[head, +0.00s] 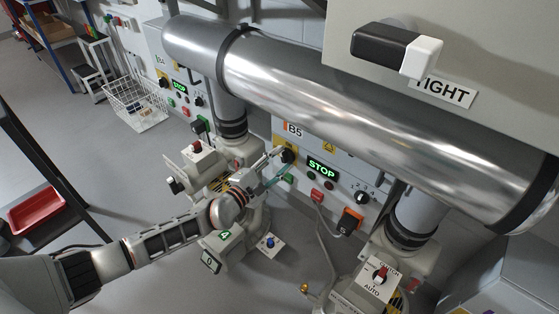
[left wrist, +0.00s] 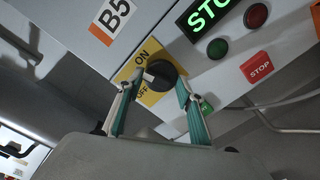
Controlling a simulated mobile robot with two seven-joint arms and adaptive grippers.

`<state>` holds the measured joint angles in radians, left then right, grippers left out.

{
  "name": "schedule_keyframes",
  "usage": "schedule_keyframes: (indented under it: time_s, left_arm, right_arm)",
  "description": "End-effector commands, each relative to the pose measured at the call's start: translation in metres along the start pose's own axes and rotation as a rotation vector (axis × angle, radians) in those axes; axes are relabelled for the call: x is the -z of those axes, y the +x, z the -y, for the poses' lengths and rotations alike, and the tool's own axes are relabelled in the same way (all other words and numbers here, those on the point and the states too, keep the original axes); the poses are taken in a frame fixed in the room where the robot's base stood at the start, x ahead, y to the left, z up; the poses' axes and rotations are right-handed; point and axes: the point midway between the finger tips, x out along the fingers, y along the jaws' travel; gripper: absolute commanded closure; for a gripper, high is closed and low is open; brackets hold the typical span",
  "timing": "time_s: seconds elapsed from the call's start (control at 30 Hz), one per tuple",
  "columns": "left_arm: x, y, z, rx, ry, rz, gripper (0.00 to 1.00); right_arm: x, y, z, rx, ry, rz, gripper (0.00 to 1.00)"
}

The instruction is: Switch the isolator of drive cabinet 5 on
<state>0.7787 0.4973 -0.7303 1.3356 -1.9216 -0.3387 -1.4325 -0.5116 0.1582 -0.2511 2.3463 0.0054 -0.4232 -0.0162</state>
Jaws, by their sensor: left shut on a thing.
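Drive cabinet 5 carries a white B5 label (head: 293,130), also large in the left wrist view (left wrist: 113,17). Its isolator is a black round knob (left wrist: 162,75) on a yellow plate (left wrist: 150,97) marked ON and OFF. The knob's pale pointer faces left in the left wrist view, seemingly between the two words. My left gripper (left wrist: 157,90) has its teal-padded fingers on either side of the knob and is shut on it. In the head view my left gripper (head: 280,165) reaches the knob (head: 288,155) and partly hides the plate. My right gripper is not in view.
A green STOP display (head: 322,168) and a red stop button (head: 318,196) sit right of the isolator. A large metal pipe (head: 330,95) crosses above the cabinets. A tube blower (head: 375,275) stands at lower right. Open floor lies at left.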

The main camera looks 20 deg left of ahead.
Motion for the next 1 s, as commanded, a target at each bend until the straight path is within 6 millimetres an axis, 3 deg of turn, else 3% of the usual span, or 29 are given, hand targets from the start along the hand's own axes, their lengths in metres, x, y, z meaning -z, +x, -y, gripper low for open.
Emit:
schedule_keyframes:
  time_s: [0.4, 0.9, 0.93, 1.0]
  left_arm:
    - [-0.0003, -0.0009, 0.0037, 0.006, 0.165, 0.0, 0.84]
    - [0.0005, -0.0014, 0.0051, 0.008, 0.18, -0.001, 0.84]
    - [0.0006, -0.0014, 0.0052, 0.008, 0.18, -0.001, 0.6]
    - [0.0006, -0.0014, 0.005, 0.008, 0.18, -0.001, 0.47]
  right_arm:
    - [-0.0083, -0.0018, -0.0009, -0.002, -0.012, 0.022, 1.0]
    - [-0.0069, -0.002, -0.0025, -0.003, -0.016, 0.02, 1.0]
    - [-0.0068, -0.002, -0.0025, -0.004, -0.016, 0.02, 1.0]
    - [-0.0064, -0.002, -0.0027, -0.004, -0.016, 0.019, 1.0]
